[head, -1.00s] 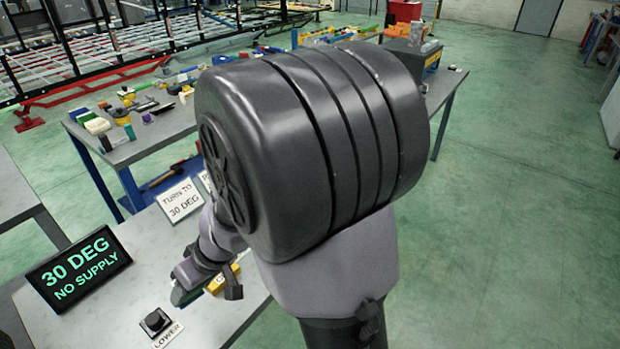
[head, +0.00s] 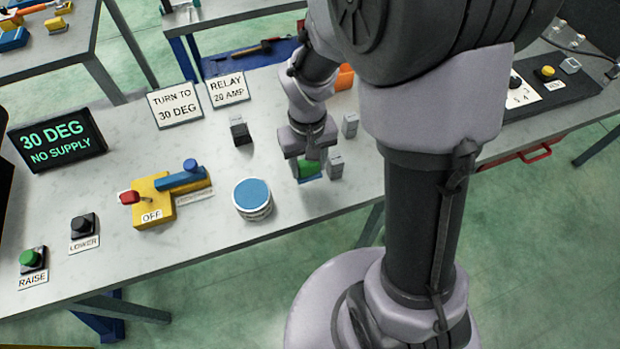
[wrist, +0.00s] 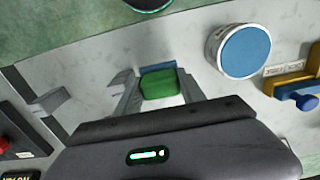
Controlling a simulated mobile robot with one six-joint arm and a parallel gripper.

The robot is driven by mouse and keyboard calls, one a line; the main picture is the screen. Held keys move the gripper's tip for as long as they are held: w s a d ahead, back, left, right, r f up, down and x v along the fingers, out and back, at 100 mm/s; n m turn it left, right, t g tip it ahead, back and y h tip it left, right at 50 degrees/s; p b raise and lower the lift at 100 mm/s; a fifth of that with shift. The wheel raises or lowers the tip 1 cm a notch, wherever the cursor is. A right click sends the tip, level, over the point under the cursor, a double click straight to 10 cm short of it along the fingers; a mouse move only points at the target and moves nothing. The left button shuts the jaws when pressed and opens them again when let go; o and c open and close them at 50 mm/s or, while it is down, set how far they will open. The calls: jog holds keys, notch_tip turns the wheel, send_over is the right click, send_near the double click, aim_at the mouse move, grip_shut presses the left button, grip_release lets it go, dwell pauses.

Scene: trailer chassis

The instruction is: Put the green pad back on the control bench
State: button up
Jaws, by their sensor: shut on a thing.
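The green pad (head: 309,169) is between the fingers of my gripper (head: 309,166), low over the grey control bench (head: 215,262). In the wrist view the pad (wrist: 160,84) sits between the two grey fingertips (wrist: 158,92), and my gripper is shut on it. A blue strip (wrist: 150,70) shows along the pad's far edge; I cannot tell whether it is part of the pad or something under it. Whether the pad touches the bench top is hidden by the gripper.
A blue-topped round tin (head: 252,199) stands left of my gripper. Small grey blocks (head: 335,165) stand close on its right. A yellow switch (head: 152,200) marked OFF, signs (head: 175,106) and a 30 DEG display (head: 57,140) are further left.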

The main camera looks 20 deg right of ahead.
aim_at(302, 175)
jog(key=f, duration=0.1)
jog(key=a+f, duration=0.1)
jog(key=f, duration=0.1)
jog(key=shift+s+a+f+b, duration=0.1)
jog(key=shift+s+a+b, duration=0.1)
jog(key=shift+a+b, duration=0.15)
jog(key=f, duration=0.1)
jog(key=f+b, duration=0.1)
jog(key=f, duration=0.1)
jog(key=shift+d+f, duration=0.1)
jog(key=shift+d, duration=0.15)
grip_shut()
jog(key=o, duration=1.6)
grip_release()
